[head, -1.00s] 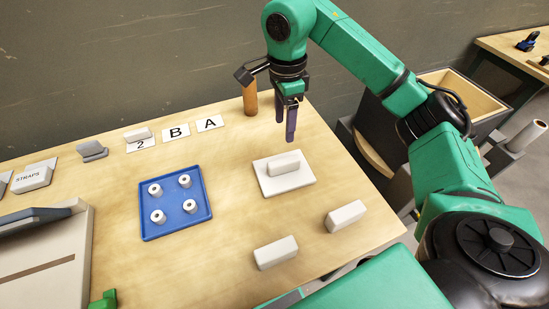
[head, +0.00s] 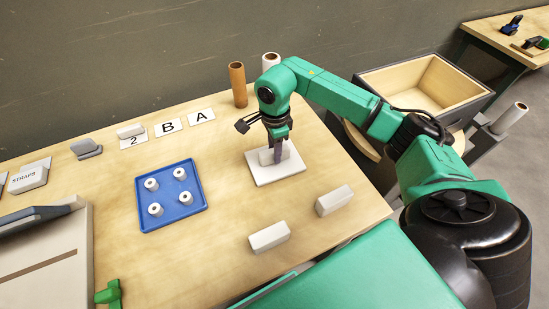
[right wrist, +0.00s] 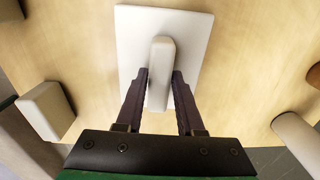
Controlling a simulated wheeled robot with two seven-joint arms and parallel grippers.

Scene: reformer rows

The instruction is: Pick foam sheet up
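The foam sheet appears to be the flat white square (head: 287,175) on the bench, with a pale rounded block (head: 268,157) standing on its middle. In the right wrist view, the white sheet (right wrist: 193,25) lies flat and the block (right wrist: 162,62) stands up from it. My right gripper (head: 278,157) is down over the block. Its dark fingers (right wrist: 161,85) are on both sides of the block, with a narrow gap showing at the right finger; firm contact is not visible. My left gripper is not in view.
Two pale blocks (head: 269,237) (head: 334,200) lie in front of the sheet. A blue tray (head: 145,219) with several white rollers is to the left. A brown tube (head: 238,85) and a white roll (head: 271,61) stand behind. A wooden-lined bin (head: 405,75) is beyond the bench's right side.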

